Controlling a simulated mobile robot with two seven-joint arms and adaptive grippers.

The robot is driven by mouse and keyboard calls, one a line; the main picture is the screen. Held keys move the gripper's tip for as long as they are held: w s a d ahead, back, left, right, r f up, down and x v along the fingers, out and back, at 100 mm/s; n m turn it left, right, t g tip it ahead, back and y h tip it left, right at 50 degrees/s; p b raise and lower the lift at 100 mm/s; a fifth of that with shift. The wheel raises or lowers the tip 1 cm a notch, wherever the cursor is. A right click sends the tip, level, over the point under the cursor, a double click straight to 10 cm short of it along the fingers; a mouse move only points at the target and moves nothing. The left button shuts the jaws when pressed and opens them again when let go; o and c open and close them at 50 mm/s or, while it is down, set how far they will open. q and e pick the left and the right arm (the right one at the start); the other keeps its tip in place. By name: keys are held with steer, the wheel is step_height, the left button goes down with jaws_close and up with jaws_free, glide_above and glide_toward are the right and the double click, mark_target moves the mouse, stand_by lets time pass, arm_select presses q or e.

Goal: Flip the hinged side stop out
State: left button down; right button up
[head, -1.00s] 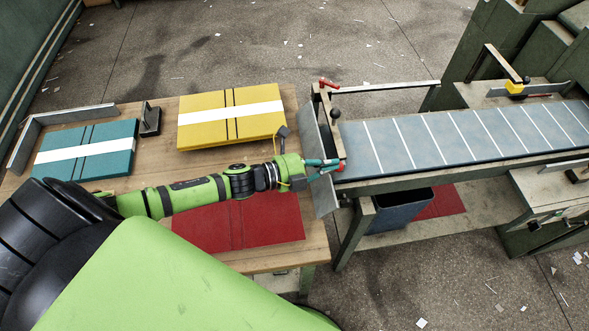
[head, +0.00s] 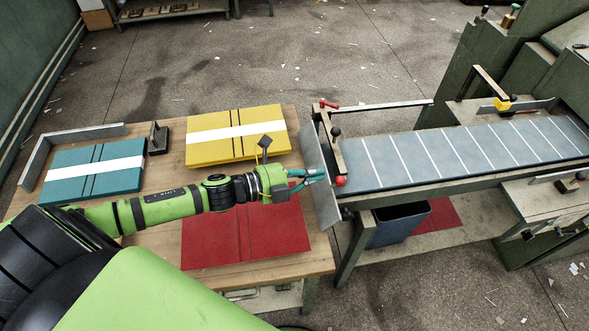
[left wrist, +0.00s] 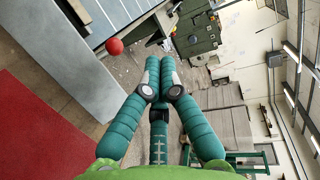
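A long grey metal plate (head: 318,172) stands across the near end of the belt feeder; it looks like the side stop, though its hinge is not clear. A tan bar (head: 329,146) runs beside it, with a red ball (head: 341,181) at its lower end. In the left wrist view, the plate (left wrist: 60,75) and the red ball (left wrist: 114,46) lie left of the fingers. My left gripper (head: 323,174) is at the plate, left of the ball, its teal fingertips together with nothing seen between them. Contact with the plate cannot be told. The right gripper is out of view.
The belt (head: 450,153) extends right. Yellow (head: 238,118), teal (head: 110,182) and red (head: 215,255) boards lie on the wooden table (head: 165,180) under and beside my arm. A red handle (head: 328,104) and a black knob (head: 335,132) are near the plate's top.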

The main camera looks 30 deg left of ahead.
arm_select(q)
steer(key=r, duration=0.1)
steer(key=s+a+r, duration=0.1)
steer(key=r, duration=0.1)
steer(key=s+a+r, duration=0.1)
steer(key=shift+a+r+b, duration=0.15)
steer(key=shift+r+b, duration=0.05)
steer(key=shift+b, duration=0.15)
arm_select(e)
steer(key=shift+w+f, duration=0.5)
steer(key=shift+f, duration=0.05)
arm_select(q)
steer(key=shift+s, duration=0.1)
